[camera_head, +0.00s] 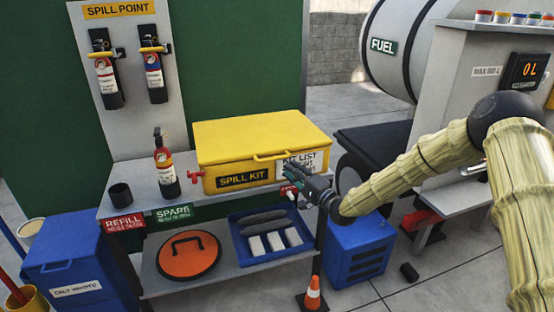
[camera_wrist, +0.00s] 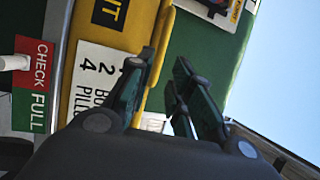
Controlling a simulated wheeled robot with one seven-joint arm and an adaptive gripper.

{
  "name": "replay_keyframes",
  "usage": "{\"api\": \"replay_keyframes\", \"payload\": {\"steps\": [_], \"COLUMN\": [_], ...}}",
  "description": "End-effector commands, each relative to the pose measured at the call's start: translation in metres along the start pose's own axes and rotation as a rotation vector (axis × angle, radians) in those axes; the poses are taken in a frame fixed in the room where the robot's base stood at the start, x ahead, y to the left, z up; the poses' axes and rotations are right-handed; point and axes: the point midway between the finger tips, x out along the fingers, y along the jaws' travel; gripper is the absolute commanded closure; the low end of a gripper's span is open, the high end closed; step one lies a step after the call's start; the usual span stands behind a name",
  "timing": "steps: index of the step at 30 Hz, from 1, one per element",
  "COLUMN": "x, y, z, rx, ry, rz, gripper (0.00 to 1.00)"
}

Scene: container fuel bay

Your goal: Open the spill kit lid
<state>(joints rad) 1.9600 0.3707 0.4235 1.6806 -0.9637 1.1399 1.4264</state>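The yellow spill kit (camera_head: 225,157) stands on the grey bench, its lid (camera_head: 265,130) down and shut. The lid has a yellow handle (camera_head: 270,156) along its front edge. A black SPILL KIT label and a white kit list label are on its front. My gripper (camera_head: 289,168) is at the right part of the front, in front of the white label, to the right of the handle. In the wrist view, my gripper (camera_wrist: 163,62) has its two fingers apart with nothing held between them. The kit's yellow front (camera_wrist: 88,30) shows beside and behind the left finger. Contact cannot be told.
A small extinguisher (camera_head: 165,170) and a black cup (camera_head: 120,194) stand left of the kit. A blue tray (camera_head: 243,262) and an orange round lid (camera_head: 188,254) lie on the lower shelf. A blue crate (camera_head: 358,250) and a cone (camera_head: 312,293) stand below my arm.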

Motion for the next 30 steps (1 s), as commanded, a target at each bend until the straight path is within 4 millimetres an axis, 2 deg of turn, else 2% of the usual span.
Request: {"api": "replay_keyframes", "payload": {"steps": [9, 15, 21, 29, 30], "x": [0.053, 0.075, 0.084, 0.085, 0.085], "y": [-0.001, 0.0, 0.001, 0.001, 0.001], "z": [0.001, 0.001, 0.001, 0.001, 0.001], "rx": [-0.003, -0.001, -0.001, -0.001, -0.001], "ry": [-0.001, -0.001, 0.0, 0.0, 0.0], "rz": [0.002, 0.002, 0.003, 0.002, 0.003], "gripper": [0.79, 0.79, 0.79, 0.79, 0.84]}}
